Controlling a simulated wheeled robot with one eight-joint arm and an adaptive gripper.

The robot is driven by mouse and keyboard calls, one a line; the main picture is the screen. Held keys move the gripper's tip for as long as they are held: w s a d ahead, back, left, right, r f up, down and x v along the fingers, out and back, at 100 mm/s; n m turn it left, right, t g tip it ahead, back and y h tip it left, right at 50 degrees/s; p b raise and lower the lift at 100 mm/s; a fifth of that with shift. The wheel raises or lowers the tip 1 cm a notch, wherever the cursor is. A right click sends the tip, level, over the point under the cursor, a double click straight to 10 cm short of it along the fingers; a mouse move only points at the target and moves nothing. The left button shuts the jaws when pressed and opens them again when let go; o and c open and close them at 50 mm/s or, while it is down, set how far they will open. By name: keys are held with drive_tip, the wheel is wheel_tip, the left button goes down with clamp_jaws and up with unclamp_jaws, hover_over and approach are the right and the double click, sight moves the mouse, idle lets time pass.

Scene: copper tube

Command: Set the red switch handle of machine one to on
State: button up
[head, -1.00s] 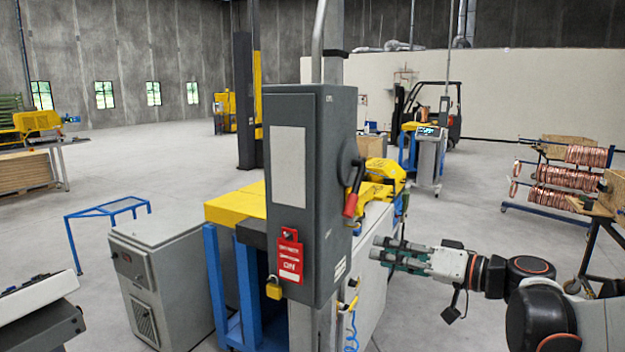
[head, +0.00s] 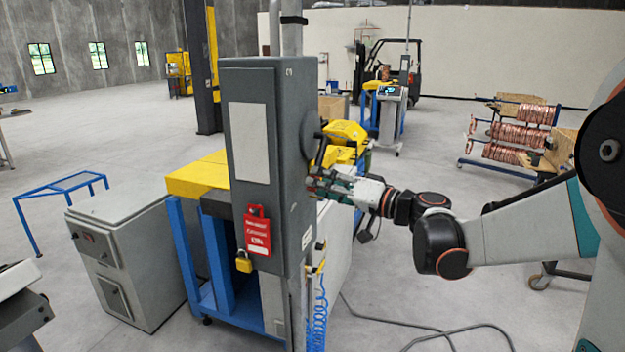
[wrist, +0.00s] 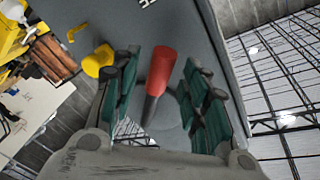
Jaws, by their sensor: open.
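The grey switch cabinet (head: 250,195) stands upright on a post in the head view. Its round switch hub (head: 309,138) and dark lever (head: 321,153) are on its right side. The red handle (wrist: 160,70) shows in the wrist view, with its dark shaft below it; in the head view my gripper hides most of it. My gripper (head: 322,184) is at the handle, beside the cabinet's right side. In the wrist view its green-padded fingers are apart, one on each side of the handle, with gaps visible.
A red tag (head: 257,232) and yellow padlock (head: 243,262) hang on the cabinet's front. A yellow-topped blue bench (head: 197,172) stands behind it and a grey box unit (head: 125,250) at left. A cable lies on the floor at right.

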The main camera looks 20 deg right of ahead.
drive_tip(key=shift+x, duration=1.6)
clamp_jaws()
